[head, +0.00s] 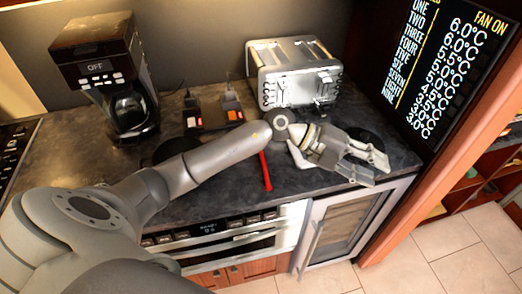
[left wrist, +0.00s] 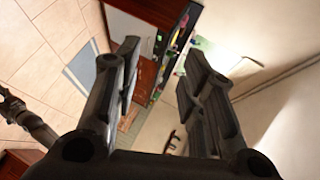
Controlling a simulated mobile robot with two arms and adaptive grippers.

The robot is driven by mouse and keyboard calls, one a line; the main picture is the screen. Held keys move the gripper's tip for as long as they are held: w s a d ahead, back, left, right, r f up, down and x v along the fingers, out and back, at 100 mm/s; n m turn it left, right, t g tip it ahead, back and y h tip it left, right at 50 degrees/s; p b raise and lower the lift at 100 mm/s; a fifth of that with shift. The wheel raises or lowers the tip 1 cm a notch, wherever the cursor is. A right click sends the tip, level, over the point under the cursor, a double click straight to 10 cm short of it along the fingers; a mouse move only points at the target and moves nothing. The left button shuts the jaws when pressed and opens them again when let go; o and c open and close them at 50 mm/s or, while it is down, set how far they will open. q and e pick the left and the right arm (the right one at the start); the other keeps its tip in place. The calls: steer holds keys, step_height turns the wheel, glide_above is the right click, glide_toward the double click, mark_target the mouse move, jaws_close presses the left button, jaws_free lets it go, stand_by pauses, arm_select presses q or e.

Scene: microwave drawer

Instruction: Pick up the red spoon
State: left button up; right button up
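The red spoon (head: 266,170) lies on the dark countertop; its red handle shows just below my left wrist in the head view, and its upper end is hidden behind my arm. My left gripper (head: 376,172) is to the right of the spoon, over the right end of the counter, with its fingers pointing right and away from it. In the left wrist view the gripper's fingers (left wrist: 160,85) are spread apart with nothing between them. The spoon does not show in the left wrist view.
A coffee maker (head: 108,75) stands at the back left. A silver toaster (head: 293,72) stands behind my left wrist. Small red and black items (head: 213,113) sit between them. An oven (head: 225,243) and a glass-door cabinet (head: 340,232) are below the counter. A dark display panel (head: 440,70) rises at right.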

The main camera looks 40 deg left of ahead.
arm_select(q)
steer(key=w+a+f+g+y, duration=0.2)
steer(key=a+f+y, duration=0.45)
steer(key=a, duration=0.55)
steer(key=r+n+g+y, duration=0.1)
steer(key=n+g+y, duration=0.15)
steer(key=y, duration=0.45)
glide_above(263, 158)
steer(key=shift+n, duration=0.45)
step_height(263, 158, down, 5)
steer(key=shift+a+p, duration=0.15)
steer(key=shift+p, duration=0.7)
steer(key=shift+f, duration=0.2)
steer(key=f+p, duration=0.2)
steer(key=f, duration=0.2)
steer(key=shift+d+p, duration=0.2)
steer(key=shift+p, duration=0.15)
steer(key=shift+f, duration=0.45)
steer(key=shift+c, duration=0.4)
jaws_close()
